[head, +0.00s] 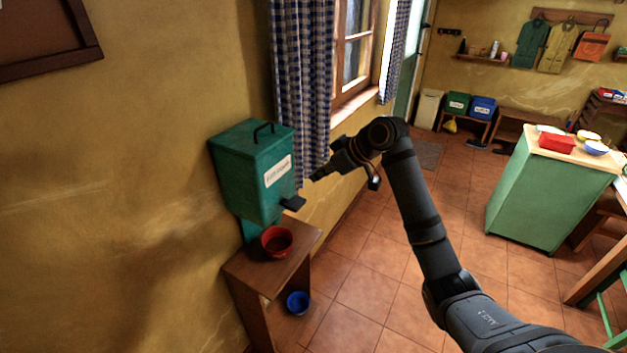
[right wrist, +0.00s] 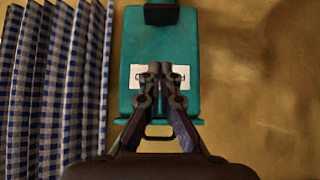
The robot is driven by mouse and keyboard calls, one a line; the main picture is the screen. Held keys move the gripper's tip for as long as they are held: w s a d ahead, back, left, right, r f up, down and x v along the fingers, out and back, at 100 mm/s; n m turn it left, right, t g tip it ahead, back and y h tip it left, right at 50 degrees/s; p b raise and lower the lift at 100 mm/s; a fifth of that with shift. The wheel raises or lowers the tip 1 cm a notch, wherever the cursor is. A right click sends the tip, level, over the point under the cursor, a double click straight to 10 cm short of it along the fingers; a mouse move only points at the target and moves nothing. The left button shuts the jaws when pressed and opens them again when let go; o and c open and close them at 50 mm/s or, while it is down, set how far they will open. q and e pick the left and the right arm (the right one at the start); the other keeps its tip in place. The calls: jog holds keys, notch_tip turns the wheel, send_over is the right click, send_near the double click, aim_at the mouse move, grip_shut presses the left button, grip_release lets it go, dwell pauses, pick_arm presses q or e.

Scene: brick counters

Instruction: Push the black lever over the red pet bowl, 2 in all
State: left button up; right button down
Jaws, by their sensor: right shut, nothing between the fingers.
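A green dispenser box (head: 250,172) with a white label and a top handle is on the yellow wall. Its black lever (head: 293,203) sticks out low on the front, above and to the right of the red pet bowl (head: 277,241). The bowl stands on a small wooden stand below the dispenser. My right gripper (head: 316,177) is shut and empty, a little above and to the right of the lever, apart from it. In the right wrist view the shut fingertips (right wrist: 160,68) overlap the label of the dispenser (right wrist: 183,120), with the black lever (right wrist: 160,14) at the top edge. My left gripper is not in view.
A checked curtain (head: 303,70) hangs close behind the dispenser and my gripper. A green counter (head: 540,190) stands at the right. Tiled floor (head: 375,290) is open between.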

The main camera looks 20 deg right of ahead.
jog(key=p, duration=0.2)
send_over(302, 206)
notch_tip(302, 206, down, 5)
jog(key=shift+a+f, duration=0.1)
jog(key=shift+a, duration=0.05)
notch_tip(302, 206, down, 4)
jog(key=shift+w+r+p, duration=0.1)
jog(key=shift+r+p, duration=0.1)
jog(key=shift+p, duration=0.6)
jog(key=shift+f, duration=0.5)
jog(key=shift+f, duration=0.1)
notch_tip(302, 206, down, 4)
jog(key=shift+r+b, duration=0.25)
jog(key=shift+b, duration=0.65)
jog(key=shift+r, duration=0.1)
